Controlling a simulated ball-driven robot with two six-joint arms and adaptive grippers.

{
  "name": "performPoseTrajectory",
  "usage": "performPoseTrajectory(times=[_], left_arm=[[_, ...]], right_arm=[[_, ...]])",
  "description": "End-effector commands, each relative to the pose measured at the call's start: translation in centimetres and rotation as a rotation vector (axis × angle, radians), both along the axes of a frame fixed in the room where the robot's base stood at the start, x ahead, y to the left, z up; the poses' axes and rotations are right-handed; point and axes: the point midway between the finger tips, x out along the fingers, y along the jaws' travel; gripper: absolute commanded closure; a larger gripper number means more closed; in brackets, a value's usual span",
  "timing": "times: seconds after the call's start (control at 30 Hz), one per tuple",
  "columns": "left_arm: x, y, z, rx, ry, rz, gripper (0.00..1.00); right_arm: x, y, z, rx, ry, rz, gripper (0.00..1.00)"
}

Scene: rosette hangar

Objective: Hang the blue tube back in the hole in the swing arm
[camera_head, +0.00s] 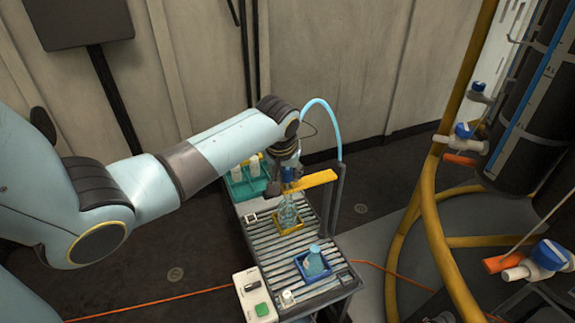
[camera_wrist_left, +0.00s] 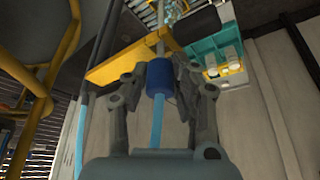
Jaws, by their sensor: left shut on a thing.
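My left gripper (camera_head: 284,181) is shut on the dark blue collar (camera_wrist_left: 159,80) of the blue tube. The pale blue hose of the tube (camera_head: 322,103) arcs over from a post at the right of the bench. In the left wrist view the gripper's fingers (camera_wrist_left: 160,84) sit on both sides of the collar, and a thin grey tip points away from it. The yellow swing arm (camera_head: 314,183) is right beside the collar; it also shows in the wrist view (camera_wrist_left: 122,60). The hole is hidden, and I cannot tell whether the tip is in it.
Below the swing arm, a clear flask (camera_head: 288,213) stands in a yellow holder on the slatted bench (camera_head: 285,250). A blue flask (camera_head: 314,263) is in a blue holder nearer. A teal rack (camera_head: 236,187) with bottles is behind. Yellow pipes (camera_head: 428,200) stand at the right.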

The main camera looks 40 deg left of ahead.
Motion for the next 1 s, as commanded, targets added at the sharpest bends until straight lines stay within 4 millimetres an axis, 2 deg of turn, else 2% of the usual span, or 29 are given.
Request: performPoseTrajectory(times=[0.4, 0.43, 0.6, 0.63, 0.83, 1.0], left_arm=[[-0.03, -0.04, -1.04, -0.001, 0.002, 0.0, 0.99], [-0.04, -0.04, -1.09, -0.001, 0.002, 0.0, 0.74], [-0.11, -0.04, -1.11, -0.001, 0.003, 0.0, 0.52], [-0.11, -0.04, -1.12, -0.001, 0.003, 0.0, 0.49], [-0.1, -0.01, -1.1, -0.001, 0.003, 0.0, 0.49], [-0.08, -0.01, -1.07, 0.0, 0.002, 0.0, 0.27]], right_arm=[[-0.01, 0.02, -0.47, 0.0, 0.0, 0.0, 0.6], [0.0, 0.02, -0.48, 0.0, 0.0, 0.0, 0.6], [-0.02, 0.02, -0.46, 0.0, 0.0, 0.0, 0.6], [-0.02, 0.02, -0.46, 0.0, 0.0, 0.0, 0.6], [-0.01, 0.02, -0.46, 0.0, 0.0, 0.0, 0.6], [-0.02, 0.01, -0.46, 0.0, 0.0, 0.0, 0.6]])
